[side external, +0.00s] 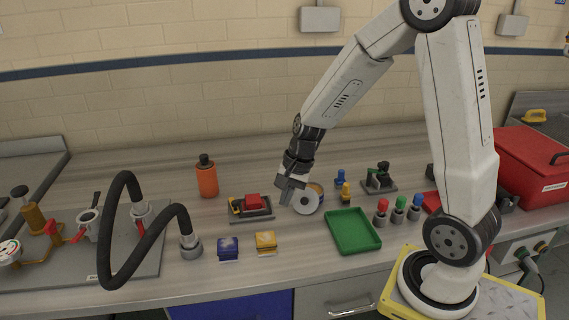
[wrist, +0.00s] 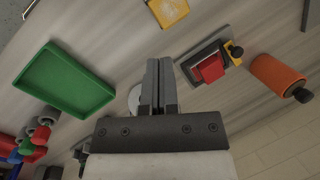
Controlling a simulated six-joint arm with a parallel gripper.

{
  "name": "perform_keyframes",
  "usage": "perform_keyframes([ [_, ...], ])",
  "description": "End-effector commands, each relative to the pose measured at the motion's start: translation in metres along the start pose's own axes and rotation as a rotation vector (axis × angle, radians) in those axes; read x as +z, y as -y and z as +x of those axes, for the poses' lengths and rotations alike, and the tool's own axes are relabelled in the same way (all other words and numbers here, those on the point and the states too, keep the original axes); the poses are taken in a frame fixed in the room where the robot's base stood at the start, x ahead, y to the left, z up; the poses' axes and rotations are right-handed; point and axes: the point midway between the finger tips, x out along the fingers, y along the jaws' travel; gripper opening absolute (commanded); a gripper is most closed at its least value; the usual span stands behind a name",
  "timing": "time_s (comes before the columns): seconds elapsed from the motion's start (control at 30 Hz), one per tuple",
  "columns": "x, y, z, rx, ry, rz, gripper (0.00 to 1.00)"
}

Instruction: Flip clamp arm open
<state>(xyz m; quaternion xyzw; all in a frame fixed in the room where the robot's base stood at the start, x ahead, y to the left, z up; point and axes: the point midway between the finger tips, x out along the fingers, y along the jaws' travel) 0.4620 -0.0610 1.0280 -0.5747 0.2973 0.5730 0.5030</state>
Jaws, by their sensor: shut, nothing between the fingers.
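A small fixture with a grey base (side external: 251,214), a red block (side external: 253,201) and a yellow piece at its left end sits mid-bench. I take it to be the clamp; its arm is too small to make out clearly. In the wrist view its red block (wrist: 209,68) and a dark knob at one end show right of my fingers. My gripper (side external: 285,199) is shut and empty, pointing down just right of the fixture, apart from it. In the wrist view my fingers (wrist: 158,66) lie together. Another dark fixture (side external: 379,180) stands further right.
A white-faced roll (side external: 306,203) is close beside my gripper. An orange bottle (side external: 207,178) stands behind the fixture. Blue (side external: 228,248) and yellow (side external: 266,243) blocks lie in front. A green tray (side external: 353,231) is to the right, a black hose (side external: 111,235) to the left.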

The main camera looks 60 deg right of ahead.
Motion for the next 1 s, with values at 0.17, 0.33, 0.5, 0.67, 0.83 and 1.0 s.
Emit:
perform_keyframes([
  [0.17, -0.039, 0.015, -0.002, -0.083, 0.097, 0.408, 0.0],
  [0.33, -0.075, 0.028, -0.006, -0.164, 0.201, 0.746, 0.0],
  [0.5, -0.103, 0.035, -0.012, -0.227, 0.287, 0.974, 0.0],
  [0.67, -0.116, 0.038, -0.015, -0.257, 0.33, 1.073, 0.0],
  [0.83, -0.119, 0.039, -0.016, -0.263, 0.339, 1.094, 0.0],
  [1.0, -0.118, 0.039, -0.016, -0.262, 0.338, 1.091, 0.0],
])
